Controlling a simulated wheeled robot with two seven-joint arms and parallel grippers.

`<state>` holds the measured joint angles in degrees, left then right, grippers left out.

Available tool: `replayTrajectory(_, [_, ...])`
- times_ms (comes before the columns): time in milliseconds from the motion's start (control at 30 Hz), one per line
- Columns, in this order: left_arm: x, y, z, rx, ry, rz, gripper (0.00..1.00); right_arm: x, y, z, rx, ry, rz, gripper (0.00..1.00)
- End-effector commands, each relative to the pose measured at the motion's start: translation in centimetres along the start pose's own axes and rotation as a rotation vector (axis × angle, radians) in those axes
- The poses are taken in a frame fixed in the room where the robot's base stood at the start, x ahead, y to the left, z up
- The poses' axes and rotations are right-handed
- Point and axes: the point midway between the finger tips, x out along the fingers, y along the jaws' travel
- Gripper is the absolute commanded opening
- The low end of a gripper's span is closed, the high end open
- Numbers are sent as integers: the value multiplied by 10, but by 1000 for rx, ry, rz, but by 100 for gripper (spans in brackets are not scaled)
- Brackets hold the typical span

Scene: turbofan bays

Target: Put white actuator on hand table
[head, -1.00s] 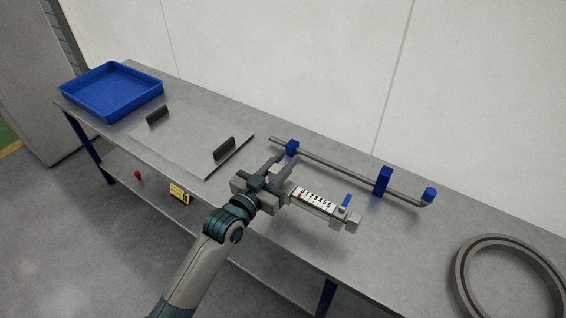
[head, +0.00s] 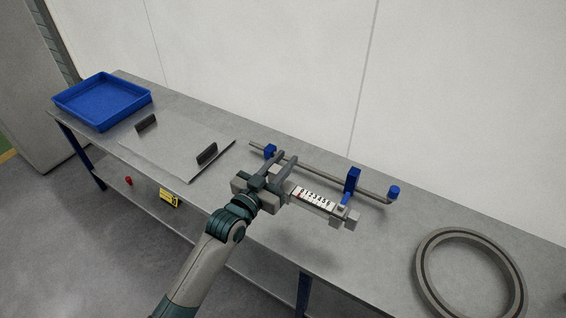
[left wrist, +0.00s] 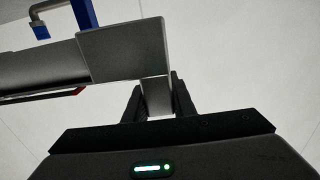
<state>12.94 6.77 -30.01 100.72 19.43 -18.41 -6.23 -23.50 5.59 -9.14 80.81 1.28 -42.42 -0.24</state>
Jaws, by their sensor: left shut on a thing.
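The white actuator (head: 314,199) has a pale label with printed numbers, grey end blocks and a small blue part. My left gripper (head: 281,168) is shut on its left end and holds it over the grey metal table (head: 395,240). Whether it touches the tabletop is hard to tell, but it seems raised. In the left wrist view the gripper fingers (left wrist: 160,100) close around a grey stub of the actuator (left wrist: 122,52). My right gripper is out of view.
A pipe with blue fittings (head: 320,174) lies behind the actuator. A blue tray (head: 102,101) stands at the far left, beside a flat panel with two dark handles (head: 177,148). A grey ring (head: 430,275) lies at the right. Bare tabletop lies between actuator and ring.

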Motion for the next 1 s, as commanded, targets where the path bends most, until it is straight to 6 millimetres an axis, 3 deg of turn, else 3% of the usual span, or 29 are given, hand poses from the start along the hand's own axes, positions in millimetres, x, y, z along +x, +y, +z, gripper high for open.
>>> replayTrajectory(800, [0,0,-3,-2,4,-1,0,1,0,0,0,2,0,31])
replayTrajectory(1000, [-8,1,-6,-4,5,-13,0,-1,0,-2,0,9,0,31])
